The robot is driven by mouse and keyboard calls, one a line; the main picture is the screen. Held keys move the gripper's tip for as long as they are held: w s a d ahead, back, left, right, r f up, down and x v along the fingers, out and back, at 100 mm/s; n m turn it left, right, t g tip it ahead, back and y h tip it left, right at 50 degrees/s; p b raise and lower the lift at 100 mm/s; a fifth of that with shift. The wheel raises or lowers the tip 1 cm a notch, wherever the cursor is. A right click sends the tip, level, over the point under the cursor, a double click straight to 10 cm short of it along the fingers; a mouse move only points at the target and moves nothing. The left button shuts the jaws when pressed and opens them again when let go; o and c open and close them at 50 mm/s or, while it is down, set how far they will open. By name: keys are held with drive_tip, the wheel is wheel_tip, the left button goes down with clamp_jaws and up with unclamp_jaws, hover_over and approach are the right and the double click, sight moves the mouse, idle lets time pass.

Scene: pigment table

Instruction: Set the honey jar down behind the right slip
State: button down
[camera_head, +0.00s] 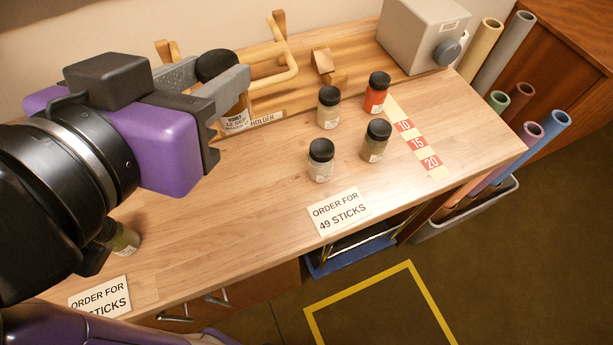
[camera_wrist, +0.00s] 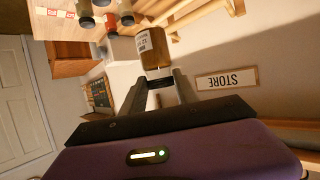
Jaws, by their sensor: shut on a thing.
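My gripper (camera_head: 208,80) is shut on the honey jar (camera_head: 234,117), which has a black lid and a white label with "HONEY" on it. It holds the jar at the back of the table, in front of the wooden holder; whether the jar touches the table cannot be told. In the wrist view the jar (camera_wrist: 156,50) sits between the two grey fingers, its body amber-brown. The right slip (camera_head: 340,211), reading "ORDER FOR 49 STICKS", lies at the table's front edge. The left slip (camera_head: 101,298) is partly hidden by my arm.
Behind the right slip stand a grey-white jar (camera_head: 320,164), an olive jar (camera_head: 375,145), a pale jar (camera_head: 328,110) and a red jar (camera_head: 375,98). A green jar (camera_head: 124,238) stands near the left slip. A numbered strip (camera_head: 417,143) lies right. Bare wood lies left of the jars.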

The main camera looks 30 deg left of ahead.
drive_tip(key=shift+w+d+f+b, duration=0.15)
drive_tip(key=shift+f+b, duration=0.1)
drive_tip(key=shift+f, duration=3.1)
drive_tip(key=shift+s+d+f+b, duration=0.15)
drive_tip(key=shift+f+b, duration=0.1)
drive_tip(key=shift+f, duration=3.1)
drive_tip(key=shift+w+d+f+b, duration=0.15)
drive_tip(key=shift+f+b, duration=0.1)
drive_tip(key=shift+f, duration=3.1)
drive_tip(key=shift+f, duration=0.15)
drive_tip(key=c, duration=0.9)
unclamp_jaws()
drive_tip(key=shift+s+r, duration=0.3)
drive_tip(key=v, duration=1.1)
drive_tip(key=shift+s+d+r, duration=0.1)
drive_tip(key=shift+s+r, duration=0.05)
drive_tip(key=shift+s, duration=0.05)
